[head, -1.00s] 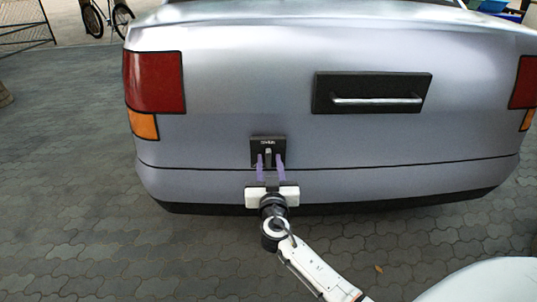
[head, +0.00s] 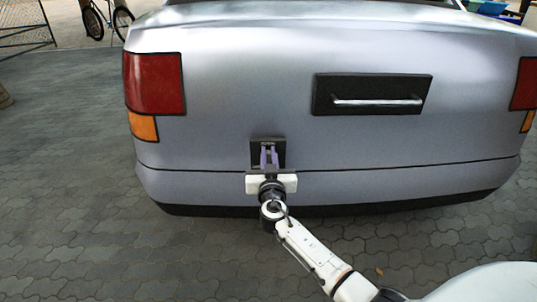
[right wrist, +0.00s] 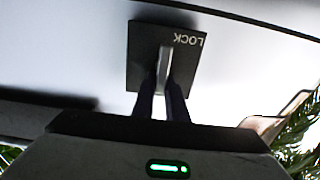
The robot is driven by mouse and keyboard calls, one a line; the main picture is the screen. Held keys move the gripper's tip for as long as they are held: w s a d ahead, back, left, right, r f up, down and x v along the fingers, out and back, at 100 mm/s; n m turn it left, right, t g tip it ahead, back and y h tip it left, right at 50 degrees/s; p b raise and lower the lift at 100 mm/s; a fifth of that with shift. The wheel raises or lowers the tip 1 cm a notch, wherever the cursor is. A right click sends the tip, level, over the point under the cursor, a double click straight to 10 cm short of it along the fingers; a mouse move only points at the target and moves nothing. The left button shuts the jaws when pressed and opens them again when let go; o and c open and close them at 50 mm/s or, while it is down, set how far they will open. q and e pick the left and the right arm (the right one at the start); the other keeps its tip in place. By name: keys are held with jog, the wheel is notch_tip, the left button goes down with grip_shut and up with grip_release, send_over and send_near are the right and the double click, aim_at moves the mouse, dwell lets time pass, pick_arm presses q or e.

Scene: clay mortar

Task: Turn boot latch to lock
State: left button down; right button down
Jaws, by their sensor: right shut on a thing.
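The boot latch is a small metal lever (right wrist: 165,60) on a dark square plate (head: 256,159) low on the back of a silver car. In the right wrist view the plate (right wrist: 138,60) carries the word LOCK, seen upside down. My right gripper (head: 269,154) is at the plate, its two purple fingers shut on the lever. In the right wrist view the fingers (right wrist: 163,95) stand on either side of the lever, which lies roughly in line with them. The fingers hide part of the lever in the head view. My left gripper is not in view.
The silver car boot (head: 225,110) fills the middle of the head view. A black panel with a metal bar handle (head: 375,101) sits at upper right of the latch. Tail lights (head: 155,84) flank the boot. Grey paving (head: 75,200) is clear at the left.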

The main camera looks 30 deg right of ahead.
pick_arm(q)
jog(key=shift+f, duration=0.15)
pick_arm(e)
jog(key=shift+a+f+n+b, duration=0.1)
jog(key=shift+n+b, duration=0.25)
jog(key=shift+n, duration=0.15)
jog(key=shift+w+a+n+b, duration=0.1)
jog(key=shift+a+n+b, duration=0.05)
jog(key=shift+n+b, duration=0.4)
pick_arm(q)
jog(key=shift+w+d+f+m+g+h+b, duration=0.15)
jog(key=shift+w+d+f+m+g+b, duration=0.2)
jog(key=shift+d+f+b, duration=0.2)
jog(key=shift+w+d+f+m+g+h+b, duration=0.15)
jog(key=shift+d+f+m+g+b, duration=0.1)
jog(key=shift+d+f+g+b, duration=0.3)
pick_arm(e)
jog(key=n, duration=0.5)
jog(key=a+f+n, duration=0.1)
jog(key=n, duration=0.4)
jog(key=w+f+n, duration=0.1)
jog(key=n, duration=0.4)
jog(key=shift+a+f+n, duration=0.2)
jog(key=shift+a+n, duration=0.15)
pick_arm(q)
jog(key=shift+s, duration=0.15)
pick_arm(e)
jog(key=shift+n, duration=0.3)
